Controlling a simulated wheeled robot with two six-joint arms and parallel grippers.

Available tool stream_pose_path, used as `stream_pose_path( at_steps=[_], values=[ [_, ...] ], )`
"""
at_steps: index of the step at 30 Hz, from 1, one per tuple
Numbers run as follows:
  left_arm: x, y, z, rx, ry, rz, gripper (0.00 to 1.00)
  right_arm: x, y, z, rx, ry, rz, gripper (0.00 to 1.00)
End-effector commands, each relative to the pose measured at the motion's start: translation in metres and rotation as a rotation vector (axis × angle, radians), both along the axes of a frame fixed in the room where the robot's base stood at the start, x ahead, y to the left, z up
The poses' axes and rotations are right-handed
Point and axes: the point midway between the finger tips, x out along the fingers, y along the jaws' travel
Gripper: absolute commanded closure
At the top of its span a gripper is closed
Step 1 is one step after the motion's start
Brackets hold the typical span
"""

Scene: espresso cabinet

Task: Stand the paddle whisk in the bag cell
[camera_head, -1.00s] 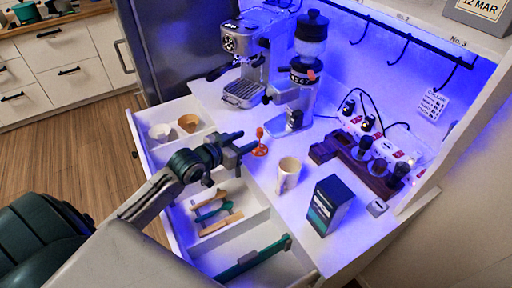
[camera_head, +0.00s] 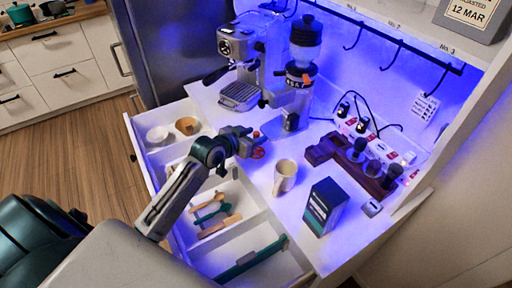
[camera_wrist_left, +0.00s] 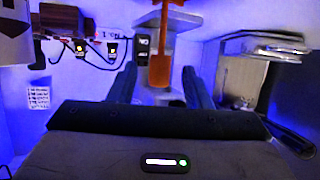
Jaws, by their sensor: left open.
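In the left wrist view the orange paddle (camera_wrist_left: 161,62) shows between the two open fingers (camera_wrist_left: 160,84), with a gap on each side. My left gripper is open and holds nothing. The open drawer (camera_head: 133,137) below has several white-walled cells; I cannot tell which is the bag cell. My right gripper is out of view.
A beige mug (camera_head: 284,177) and a dark box (camera_head: 324,207) stand on the counter right of the gripper. The grinder (camera_head: 301,75) and espresso machine (camera_head: 238,62) stand behind. Drawer cells hold small bowls (camera_head: 187,125), wooden-handled tools (camera_head: 213,213) and a long green bar (camera_head: 249,258).

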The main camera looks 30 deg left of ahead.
Motion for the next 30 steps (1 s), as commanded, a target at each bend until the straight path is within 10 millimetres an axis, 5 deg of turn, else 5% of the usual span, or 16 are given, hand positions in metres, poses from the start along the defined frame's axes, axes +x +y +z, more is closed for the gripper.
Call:
stream_pose_path(
  at_steps=[6,16,23,30],
  values=[
    [0.027,-0.006,-0.006,-0.003,0.001,0.001,0.55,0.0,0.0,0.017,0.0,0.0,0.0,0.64],
    [0.031,-0.007,-0.011,0.0,0.0,0.0,0.55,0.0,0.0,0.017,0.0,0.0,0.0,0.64],
    [0.031,-0.007,-0.011,0.0,0.0,0.0,1.0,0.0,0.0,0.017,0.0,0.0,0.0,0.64],
    [0.031,-0.007,-0.011,0.0,0.0,0.0,1.0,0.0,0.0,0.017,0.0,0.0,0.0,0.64]
  ],
)
